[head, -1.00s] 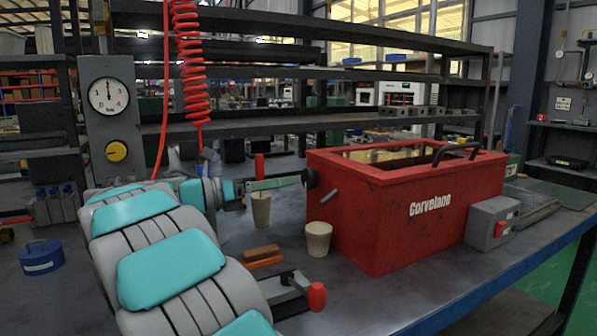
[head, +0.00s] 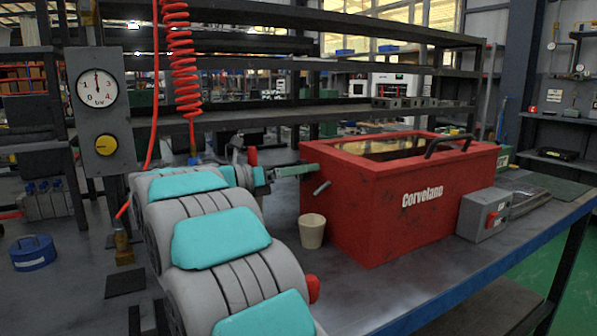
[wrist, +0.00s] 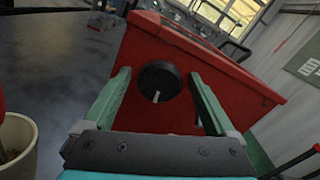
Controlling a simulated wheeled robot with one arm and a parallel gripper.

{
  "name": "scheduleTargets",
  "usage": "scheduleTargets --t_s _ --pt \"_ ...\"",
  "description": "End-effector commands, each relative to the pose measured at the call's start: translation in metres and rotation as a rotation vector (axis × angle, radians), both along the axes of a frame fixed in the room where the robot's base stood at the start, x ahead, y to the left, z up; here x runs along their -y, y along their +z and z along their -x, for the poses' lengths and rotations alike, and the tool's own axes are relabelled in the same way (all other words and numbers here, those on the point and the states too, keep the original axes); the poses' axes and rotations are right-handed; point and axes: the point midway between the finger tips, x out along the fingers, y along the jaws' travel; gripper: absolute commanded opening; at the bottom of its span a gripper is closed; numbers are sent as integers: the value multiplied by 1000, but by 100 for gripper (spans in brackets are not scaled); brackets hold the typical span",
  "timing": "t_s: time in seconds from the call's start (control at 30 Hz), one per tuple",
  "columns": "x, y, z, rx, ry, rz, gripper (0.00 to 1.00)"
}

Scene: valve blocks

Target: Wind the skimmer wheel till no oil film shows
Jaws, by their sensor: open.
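The red tank (head: 350,215) stands on the bench, and an amber surface (head: 390,148) shows through its open top. The skimmer wheel, a black round knob (wrist: 160,80) with a pale mark pointing down, is on the tank's end wall in the wrist view. My gripper (wrist: 159,75) is open, with one green finger on each side of the knob in that view. I cannot tell whether the fingertips reach past its face. In the head view my gripper (head: 292,170) is at the tank's left end and the knob is hidden. A grey spout (head: 321,188) sticks out below.
A beige cup (head: 312,231) stands by the tank's left end, close to my arm. A grey switch box (head: 485,214) is at its right front. A red coiled hose (head: 181,65) hangs near a gauge panel (head: 97,110). A blue round object (head: 37,253) lies at left.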

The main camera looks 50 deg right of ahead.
Motion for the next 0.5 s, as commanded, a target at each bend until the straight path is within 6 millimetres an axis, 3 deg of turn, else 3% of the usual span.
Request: scheduleTargets --t_s 0.07,0.5 --pt "0 0 0 0 0 0 84" --pt "0 0 0 -1 1 -1 35"
